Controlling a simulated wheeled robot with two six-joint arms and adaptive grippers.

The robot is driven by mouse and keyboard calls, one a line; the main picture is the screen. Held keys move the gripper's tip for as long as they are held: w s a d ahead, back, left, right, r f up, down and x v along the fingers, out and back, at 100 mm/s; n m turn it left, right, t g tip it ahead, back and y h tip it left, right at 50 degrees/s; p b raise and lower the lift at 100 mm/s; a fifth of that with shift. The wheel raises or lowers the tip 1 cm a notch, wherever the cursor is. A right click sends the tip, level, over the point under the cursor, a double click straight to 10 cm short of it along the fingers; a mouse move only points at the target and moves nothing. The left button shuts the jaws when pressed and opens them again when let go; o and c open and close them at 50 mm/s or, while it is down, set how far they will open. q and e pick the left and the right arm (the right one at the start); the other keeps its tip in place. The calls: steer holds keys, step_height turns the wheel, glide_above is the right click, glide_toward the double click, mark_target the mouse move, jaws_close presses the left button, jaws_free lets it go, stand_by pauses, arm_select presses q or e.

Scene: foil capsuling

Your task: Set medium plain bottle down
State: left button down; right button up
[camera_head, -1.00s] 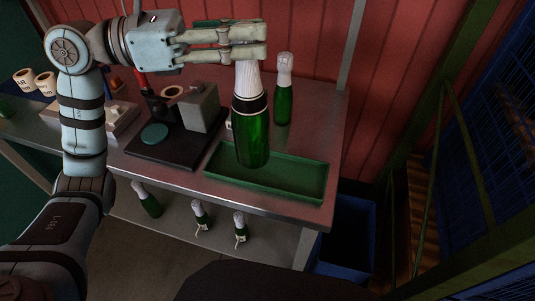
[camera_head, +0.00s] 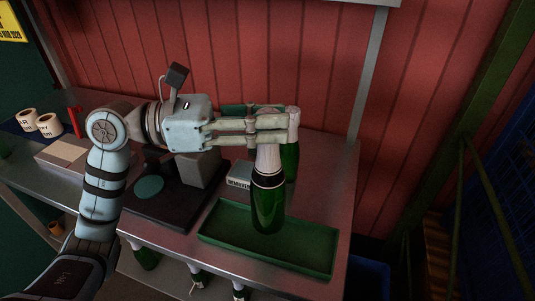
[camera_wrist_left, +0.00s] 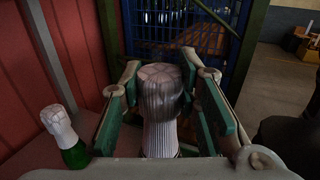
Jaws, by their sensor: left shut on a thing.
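The medium plain bottle (camera_head: 267,198) is green with a white foil neck and a dark band. It is upright at the green tray (camera_head: 310,256); I cannot tell whether its base touches the tray floor. My left gripper (camera_head: 285,131) is shut on its foil-covered neck from the left. In the left wrist view the foil top (camera_wrist_left: 161,92) stands between the two finger pads. My right gripper is not in view.
Another foil-topped green bottle (camera_head: 291,150) stands close behind, partly hidden by my gripper; it shows at left in the left wrist view (camera_wrist_left: 65,138). A dark-based device (camera_head: 170,200) and a small labelled box (camera_head: 239,176) stand left of it. The tray's right part is empty.

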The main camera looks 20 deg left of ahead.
mark_target(268, 148)
arm_select(q)
step_height(268, 148, down, 5)
steer(key=shift+s+d+f+b, duration=0.1)
steer(key=shift+s+b, duration=0.05)
steer(key=shift+b, duration=0.25)
steer(key=c, duration=1.2)
jaws_free()
